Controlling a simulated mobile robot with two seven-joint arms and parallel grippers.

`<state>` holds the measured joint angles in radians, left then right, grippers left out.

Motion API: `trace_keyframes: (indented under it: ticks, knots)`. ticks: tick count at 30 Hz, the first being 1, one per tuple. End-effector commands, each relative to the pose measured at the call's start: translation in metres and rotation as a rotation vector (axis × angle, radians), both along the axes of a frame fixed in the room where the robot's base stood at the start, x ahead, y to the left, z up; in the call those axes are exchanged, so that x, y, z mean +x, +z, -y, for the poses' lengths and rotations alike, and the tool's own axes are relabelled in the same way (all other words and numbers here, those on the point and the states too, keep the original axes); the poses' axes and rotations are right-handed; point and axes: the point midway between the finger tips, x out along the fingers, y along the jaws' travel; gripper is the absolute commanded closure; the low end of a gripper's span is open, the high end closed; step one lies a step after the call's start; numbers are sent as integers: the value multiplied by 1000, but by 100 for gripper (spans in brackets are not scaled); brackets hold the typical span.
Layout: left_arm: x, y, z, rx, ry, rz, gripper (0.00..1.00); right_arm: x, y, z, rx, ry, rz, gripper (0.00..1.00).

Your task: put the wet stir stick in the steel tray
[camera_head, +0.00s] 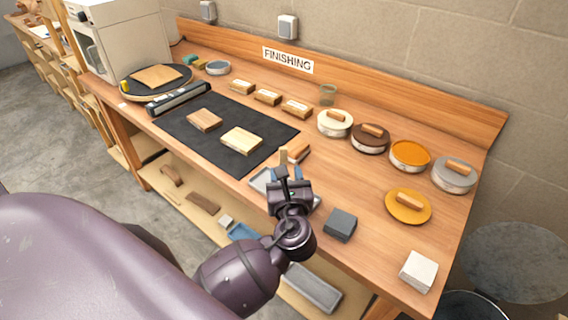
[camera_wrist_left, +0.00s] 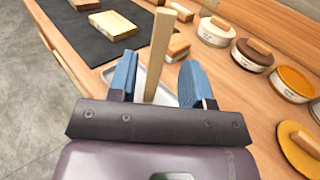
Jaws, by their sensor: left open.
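The stir stick (camera_head: 283,157) is a pale wooden strip. In the left wrist view the stick (camera_wrist_left: 160,50) stands near upright between my finger pads, with a gap on each side. Its lower end is hidden behind the gripper body, and I see no wet finish on it. My left gripper (camera_head: 286,174) is open, with blue pads, over the steel tray (camera_head: 262,183) at the bench's front edge. The tray also shows behind the fingers in the wrist view (camera_wrist_left: 112,74). I cannot tell whether the stick touches the tray. My right gripper is not in view.
An open orange tin (camera_head: 410,153) stands at the right, its lid (camera_head: 408,206) in front. Closed tins (camera_head: 370,140) flank it. A dark block (camera_head: 341,225) and white block (camera_head: 418,271) lie near the front edge. A black mat (camera_head: 205,150) holds wooden pieces.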

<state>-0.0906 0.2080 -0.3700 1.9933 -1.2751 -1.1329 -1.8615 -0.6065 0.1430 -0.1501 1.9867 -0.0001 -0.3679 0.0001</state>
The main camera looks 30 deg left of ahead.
Motion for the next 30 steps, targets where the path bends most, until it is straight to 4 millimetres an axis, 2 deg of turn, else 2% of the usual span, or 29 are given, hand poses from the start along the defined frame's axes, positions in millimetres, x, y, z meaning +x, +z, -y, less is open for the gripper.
trace_keyframes:
  ticks: [6, 12, 30]
  knots:
    - [-30, 0, 26, -3, 0, 0, 55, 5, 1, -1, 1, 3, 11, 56]
    - [-45, 0, 39, -1, 0, 1, 55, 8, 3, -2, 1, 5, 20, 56]
    - [-49, 0, 42, 0, 0, 1, 55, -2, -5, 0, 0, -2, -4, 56]
